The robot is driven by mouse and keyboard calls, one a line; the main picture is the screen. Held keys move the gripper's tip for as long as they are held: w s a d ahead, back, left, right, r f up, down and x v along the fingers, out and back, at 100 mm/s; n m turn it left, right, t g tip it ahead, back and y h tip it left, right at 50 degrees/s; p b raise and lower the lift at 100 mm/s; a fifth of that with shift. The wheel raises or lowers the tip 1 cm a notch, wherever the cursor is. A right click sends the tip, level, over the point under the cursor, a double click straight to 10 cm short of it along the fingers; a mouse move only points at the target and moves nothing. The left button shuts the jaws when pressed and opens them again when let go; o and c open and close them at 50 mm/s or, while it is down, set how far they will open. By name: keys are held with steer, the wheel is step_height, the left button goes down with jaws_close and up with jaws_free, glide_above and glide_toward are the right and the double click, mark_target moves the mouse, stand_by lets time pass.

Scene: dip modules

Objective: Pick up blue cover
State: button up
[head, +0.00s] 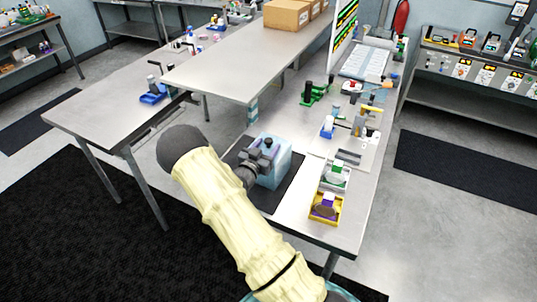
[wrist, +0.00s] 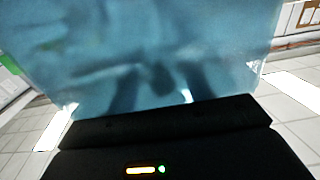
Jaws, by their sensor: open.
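The blue cover (head: 285,163) is a light blue, see-through box shape on a dark mat on the near workbench in the head view. My gripper (head: 262,157) is at its left side, with dark finger parts against or over the cover. The jaws are open; whether they touch the cover cannot be told. In the wrist view the blue cover (wrist: 150,50) fills most of the upper picture, close in front of the black gripper body. Blurred dark shapes show through it; the fingertips are not clear there.
The dark mat (head: 289,195) lies under the cover. A yellow tray (head: 326,209) and a white-green tray (head: 334,176) stand to its right. A raised shelf (head: 225,72) overhangs behind. A green device (head: 318,93) stands farther back. A side table (head: 95,115) is at left.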

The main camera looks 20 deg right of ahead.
stand_by(0.5)
jaws_close()
step_height(320, 180, up, 10)
steer(key=b, duration=0.3)
stand_by(0.4)
stand_by(0.4)
